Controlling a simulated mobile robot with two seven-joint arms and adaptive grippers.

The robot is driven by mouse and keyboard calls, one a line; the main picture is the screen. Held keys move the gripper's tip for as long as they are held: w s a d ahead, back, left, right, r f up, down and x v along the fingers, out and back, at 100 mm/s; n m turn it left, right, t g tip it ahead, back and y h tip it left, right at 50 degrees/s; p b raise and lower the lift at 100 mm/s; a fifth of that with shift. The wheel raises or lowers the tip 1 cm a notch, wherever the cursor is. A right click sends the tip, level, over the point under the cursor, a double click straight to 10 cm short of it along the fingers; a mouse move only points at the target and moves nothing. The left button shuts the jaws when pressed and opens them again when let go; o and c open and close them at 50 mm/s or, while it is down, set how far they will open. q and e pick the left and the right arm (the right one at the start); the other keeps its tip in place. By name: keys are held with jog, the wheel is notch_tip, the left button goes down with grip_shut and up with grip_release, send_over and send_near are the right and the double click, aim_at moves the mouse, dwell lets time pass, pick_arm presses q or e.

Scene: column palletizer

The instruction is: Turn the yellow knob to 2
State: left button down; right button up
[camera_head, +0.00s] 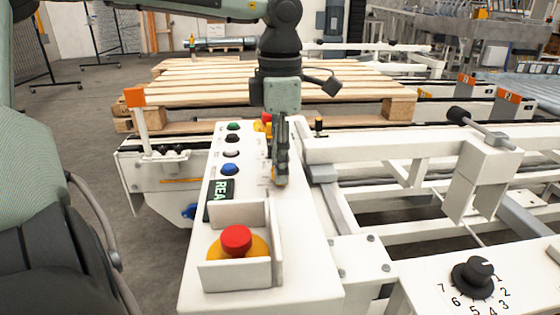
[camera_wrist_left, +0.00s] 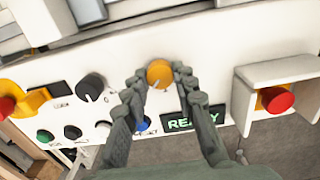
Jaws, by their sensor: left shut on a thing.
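The yellow knob (camera_wrist_left: 160,73) sits on the white control panel (camera_wrist_left: 215,60) in the left wrist view, with a pointer mark on its face. My left gripper (camera_wrist_left: 157,78) has its two dark fingers on either side of the knob and is shut on it. In the head view my left gripper (camera_head: 280,180) reaches down onto the panel (camera_head: 308,270) and hides most of the knob. The number the knob points at is too small to read. My right gripper does not show in either view.
A red emergency button (camera_head: 236,239) stands inside a white guard nearest me. Green, black, white and blue buttons line the panel's left side, by a READY display (camera_head: 219,190). A black numbered dial (camera_head: 474,277) is at lower right. A wooden pallet (camera_head: 280,88) lies behind.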

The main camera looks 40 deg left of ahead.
pick_arm(q)
jog(key=shift+r, duration=0.1)
dwell(0.3)
jog(key=c, duration=1.2)
grip_release()
notch_tip(320, 180, up, 12)
